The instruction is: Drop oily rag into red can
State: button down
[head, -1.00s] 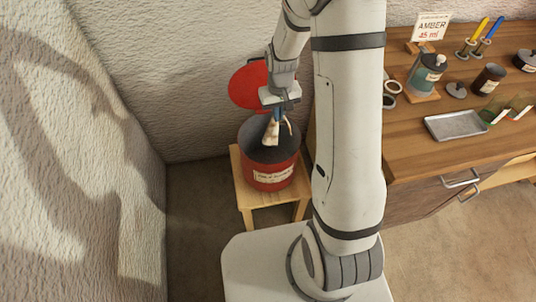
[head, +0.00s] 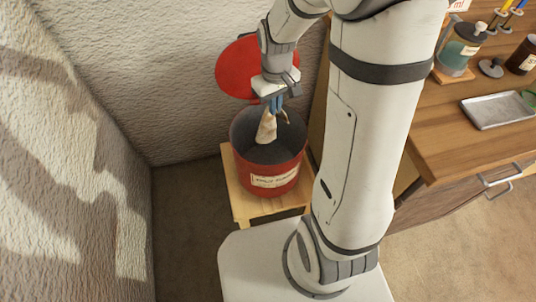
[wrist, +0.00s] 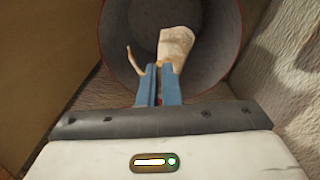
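The red can (head: 268,178) stands open on a small wooden stool, its red lid (head: 234,70) tipped up at the back. My gripper (head: 276,104) points down over the can's mouth, with its blue fingers close together. The cream oily rag (head: 266,126) hangs from the fingertips at the can's opening. In the wrist view, the rag (wrist: 176,46) sticks out beyond the fingertips (wrist: 159,68), against the dark inside of the can (wrist: 202,70). A thin strip of it shows at the left. Part of the rag is hidden by the fingers.
The wooden stool (head: 243,208) stands close to the rough pale wall (head: 180,60). At the right is a wooden workbench (head: 450,135) with a metal tray (head: 495,112), a teal jar (head: 457,50) and dark pots. My arm stands between can and bench.

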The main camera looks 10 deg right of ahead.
notch_tip(320, 180, down, 5)
jog(key=b, duration=0.3)
jog(key=c, duration=1.6)
grip_release()
jog(key=shift+o, duration=0.7)
jog(key=o, duration=0.5)
jog(key=shift+o, duration=0.6)
jog(key=o, duration=0.6)
jog(key=shift+c, duration=0.2)
